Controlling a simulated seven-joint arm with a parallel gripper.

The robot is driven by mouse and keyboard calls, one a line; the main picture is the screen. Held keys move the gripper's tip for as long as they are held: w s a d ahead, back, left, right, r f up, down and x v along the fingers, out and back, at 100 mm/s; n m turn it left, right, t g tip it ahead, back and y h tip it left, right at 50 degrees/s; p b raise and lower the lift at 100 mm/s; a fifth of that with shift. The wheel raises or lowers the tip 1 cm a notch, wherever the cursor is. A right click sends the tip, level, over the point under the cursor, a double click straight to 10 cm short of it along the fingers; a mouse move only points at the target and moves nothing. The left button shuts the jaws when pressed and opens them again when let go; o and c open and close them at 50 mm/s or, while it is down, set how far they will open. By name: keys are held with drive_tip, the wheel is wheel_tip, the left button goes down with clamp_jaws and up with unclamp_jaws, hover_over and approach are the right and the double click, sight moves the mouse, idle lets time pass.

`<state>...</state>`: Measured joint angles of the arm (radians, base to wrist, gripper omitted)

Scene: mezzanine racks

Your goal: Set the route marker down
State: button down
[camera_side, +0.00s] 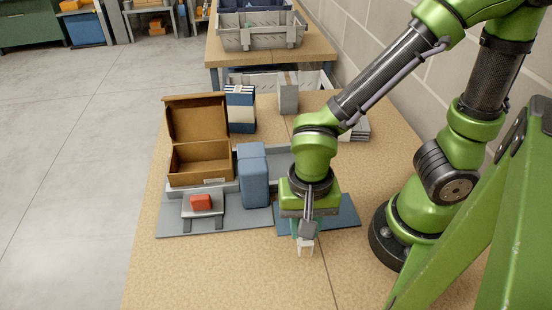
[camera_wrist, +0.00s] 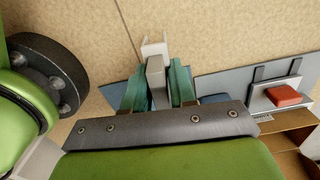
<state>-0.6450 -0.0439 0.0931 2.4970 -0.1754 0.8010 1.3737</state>
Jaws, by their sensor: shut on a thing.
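My gripper (camera_side: 306,229) points down over the front of the table, at the near edge of a blue mat (camera_side: 344,214). Its teal fingers (camera_wrist: 158,84) are shut on the route marker, a pale grey and white piece. The marker's white end (camera_side: 305,248) sticks out below the fingers in the side view. In the wrist view its white end (camera_wrist: 154,47) shows beyond the fingers, over bare tan tabletop. The fingers hide part of it. I cannot tell whether it touches the table.
A red block (camera_side: 201,202) sits on a small stand left of my gripper. Behind it is an open cardboard box (camera_side: 200,178). A tall blue case (camera_side: 253,185) stands close left of my gripper. The table front (camera_side: 220,275) is clear.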

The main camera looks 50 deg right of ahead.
drive_tip(key=w+d+m, duration=0.4)
drive_tip(key=d, duration=0.1)
drive_tip(key=w+d+m, duration=0.4)
drive_tip(key=d, duration=0.2)
drive_tip(key=w+d+m, duration=0.4)
drive_tip(key=d, duration=0.2)
drive_tip(key=shift+d+m, duration=0.2)
drive_tip(key=shift+m, duration=0.2)
drive_tip(key=d+m, duration=0.4)
drive_tip(key=d, duration=0.4)
drive_tip(key=w+d, duration=0.1)
drive_tip(key=w, duration=0.4)
drive_tip(key=w+d+f, duration=0.1)
drive_tip(key=w+d, duration=0.1)
drive_tip(key=w, duration=0.3)
drive_tip(key=w+d, duration=0.2)
drive_tip(key=w, duration=0.3)
drive_tip(key=shift+w+d+f, duration=0.15)
drive_tip(key=shift+f, duration=0.05)
drive_tip(key=shift+w+f, duration=0.1)
drive_tip(key=shift+f, duration=1.7)
